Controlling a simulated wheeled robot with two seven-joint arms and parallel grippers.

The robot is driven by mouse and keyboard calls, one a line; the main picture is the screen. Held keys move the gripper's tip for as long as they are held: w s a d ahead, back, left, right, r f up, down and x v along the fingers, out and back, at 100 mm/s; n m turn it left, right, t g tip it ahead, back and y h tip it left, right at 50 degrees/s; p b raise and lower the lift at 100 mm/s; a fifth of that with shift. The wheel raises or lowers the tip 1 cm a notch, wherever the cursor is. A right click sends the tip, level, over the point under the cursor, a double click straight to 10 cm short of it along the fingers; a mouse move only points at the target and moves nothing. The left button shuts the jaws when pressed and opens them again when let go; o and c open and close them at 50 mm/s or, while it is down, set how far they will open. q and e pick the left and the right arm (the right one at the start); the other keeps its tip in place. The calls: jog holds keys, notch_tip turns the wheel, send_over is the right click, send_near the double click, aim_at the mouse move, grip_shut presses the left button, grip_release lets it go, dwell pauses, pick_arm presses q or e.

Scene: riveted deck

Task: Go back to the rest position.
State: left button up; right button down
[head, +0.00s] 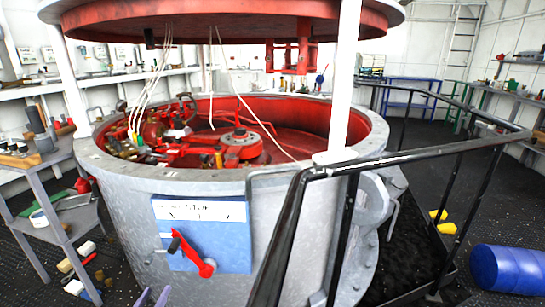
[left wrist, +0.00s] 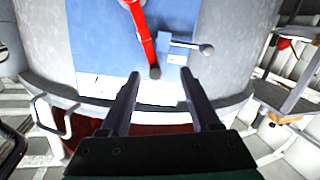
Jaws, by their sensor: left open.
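My left gripper (head: 152,297) shows only as two grey fingertips at the bottom edge of the head view, below a blue panel (head: 232,258). In the left wrist view the gripper (left wrist: 160,75) is open, its two dark fingers apart with nothing held between them. The red lever (head: 207,268) on the panel has a dark end. In the left wrist view the red lever (left wrist: 142,35) lies beyond the fingertips, with its dark end in line with the gap between them. I cannot tell the exact distance. My right gripper is not in view.
A large round grey vessel (head: 125,220) with a red interior fills the middle. A black railing (head: 420,156) stands at its right. A grey shelf (head: 45,162) stands at the left, and a blue drum (head: 510,268) lies at the right. Dark floor shows at the far right.

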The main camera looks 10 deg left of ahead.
pick_arm(q)
jog(key=s+d+f+m+g+p, duration=0.1)
jog(key=s+d+f+g+p, duration=0.15)
jog(key=s+f, duration=0.2)
jog(key=s+d+f+m+g+h+p, duration=0.1)
jog(key=s+f+g+p, duration=0.25)
jog(key=f, duration=0.25)
jog(key=s+d+f+m+g+p, duration=0.1)
jog(key=s+d+f+g+p, duration=0.1)
jog(key=s+f+p, duration=0.25)
jog(key=s+d+f+m+g+p, duration=0.1)
jog(key=s+f+g+p, duration=0.1)
jog(key=s, duration=0.5)
jog(key=s+d+f+m+g+p, duration=0.1)
jog(key=s+d+f+g+p, duration=0.1)
jog(key=s, duration=0.6)
jog(key=s+d+f+m+g+p, duration=0.1)
jog(key=s+d+f+g+p, duration=0.1)
jog(key=s, duration=0.6)
jog(key=shift+d+f+g+p, duration=0.15)
jog(key=shift+f+g+p, duration=0.15)
jog(key=shift+g, duration=0.6)
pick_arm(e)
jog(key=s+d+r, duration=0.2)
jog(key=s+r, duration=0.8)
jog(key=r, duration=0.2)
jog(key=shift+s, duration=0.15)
